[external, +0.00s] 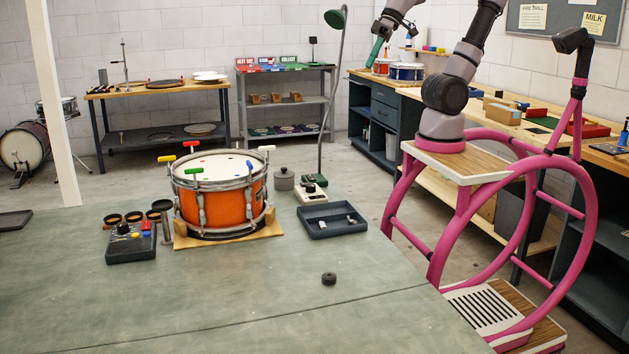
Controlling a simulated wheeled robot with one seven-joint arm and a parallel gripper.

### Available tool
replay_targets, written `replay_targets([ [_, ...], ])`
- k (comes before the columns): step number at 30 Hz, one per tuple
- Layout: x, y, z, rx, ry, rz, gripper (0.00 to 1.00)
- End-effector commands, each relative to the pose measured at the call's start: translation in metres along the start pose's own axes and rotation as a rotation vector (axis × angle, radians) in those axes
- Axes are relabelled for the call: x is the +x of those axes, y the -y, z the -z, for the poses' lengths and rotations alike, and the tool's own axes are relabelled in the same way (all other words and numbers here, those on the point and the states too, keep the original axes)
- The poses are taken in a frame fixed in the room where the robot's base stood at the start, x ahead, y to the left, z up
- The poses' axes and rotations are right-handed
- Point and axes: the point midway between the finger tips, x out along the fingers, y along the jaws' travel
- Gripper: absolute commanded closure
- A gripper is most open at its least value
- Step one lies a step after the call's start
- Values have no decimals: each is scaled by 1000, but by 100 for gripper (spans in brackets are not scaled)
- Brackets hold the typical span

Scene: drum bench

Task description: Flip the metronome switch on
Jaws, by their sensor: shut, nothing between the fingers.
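A dark control box (131,245) with a black knob and small coloured buttons sits on the green bench (240,290), left of the orange drum. A small pale device (311,194) with dark parts and a reddish spot stands right of the drum, behind a tray. I cannot tell which of these is the metronome, and no switch position can be made out. My gripper (375,52) hangs at the top middle, pointing down with teal fingers together and nothing held. It is high up in the picture, well apart from both devices.
The orange drum (222,203) stands on a wooden base with coloured-handled keys around its rim. A grey tray (332,231) holds small parts. A grey lidded pot (284,180) and a lamp stem (329,110) stand nearby. A dark puck (328,279) lies on the clear front bench.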

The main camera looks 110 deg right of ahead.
Motion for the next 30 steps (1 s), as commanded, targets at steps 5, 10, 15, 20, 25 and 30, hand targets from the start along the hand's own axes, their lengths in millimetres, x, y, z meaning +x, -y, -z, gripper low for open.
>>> replay_targets([
  [5, 45, -7, 32, 192, 56, -58, 100],
  [10, 92, -21, 57, 374, 89, -125, 100],
  [15, 142, -42, 77, 550, 106, -205, 100],
  [20, 191, -68, 91, 708, 105, -290, 100],
  [25, 238, -99, 98, 854, 88, -380, 100],
  [30, 270, -124, 100, 948, 67, -444, 100],
])
